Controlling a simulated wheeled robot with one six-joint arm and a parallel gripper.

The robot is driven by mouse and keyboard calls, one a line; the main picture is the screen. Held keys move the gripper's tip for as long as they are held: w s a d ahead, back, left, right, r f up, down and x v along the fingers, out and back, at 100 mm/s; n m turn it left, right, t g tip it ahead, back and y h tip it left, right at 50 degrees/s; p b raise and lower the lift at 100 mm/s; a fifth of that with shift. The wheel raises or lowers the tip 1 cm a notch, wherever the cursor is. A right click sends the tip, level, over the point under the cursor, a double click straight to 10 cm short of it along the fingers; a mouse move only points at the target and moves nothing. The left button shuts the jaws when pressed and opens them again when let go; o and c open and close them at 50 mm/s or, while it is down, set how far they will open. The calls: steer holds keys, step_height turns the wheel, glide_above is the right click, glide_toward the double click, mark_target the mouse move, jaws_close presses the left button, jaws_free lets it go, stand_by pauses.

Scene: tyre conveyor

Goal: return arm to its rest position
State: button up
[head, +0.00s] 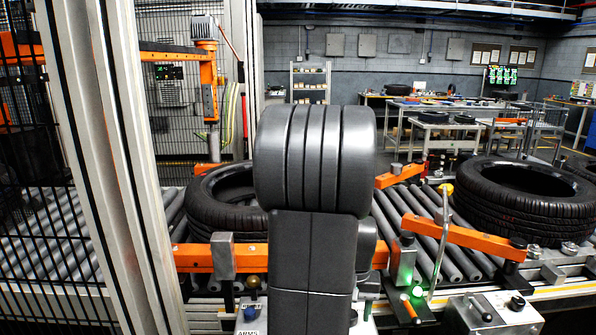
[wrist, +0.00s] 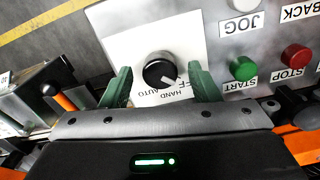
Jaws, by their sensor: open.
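My gripper (wrist: 159,69) shows in the wrist view with two green fingers spread apart. A black rotary knob (wrist: 157,73) with a pale pointer lies between the fingers in the picture, with a gap on each side. It sits on a light control panel (wrist: 125,40) with upside-down labels, among them HAND and AUTO. I cannot tell how far the fingertips are from the panel, or exactly which label the pointer marks. In the head view my dark arm links fill the middle, and my gripper is hidden.
The panel also carries a green START button (wrist: 243,68) and a red STOP button (wrist: 296,57). Tyres (head: 225,200) (head: 525,195) lie on the roller conveyor (head: 60,240) behind my arm. Orange bars (head: 465,237) cross it. A post (head: 120,150) and mesh fence stand at left.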

steer(key=shift+r, duration=0.1)
step_height(320, 180, up, 14)
step_height(320, 180, down, 14)
steer(key=shift+s+f, duration=0.1)
steer(key=m, duration=0.4)
steer(key=shift+m, duration=0.3)
steer(key=m+b, duration=0.1)
steer(key=m, duration=0.3)
steer(key=shift+m, duration=0.3)
step_height(320, 180, up, 13)
steer(key=shift+r+p, duration=0.2)
steer(key=shift+p, duration=0.15)
stand_by(0.4)
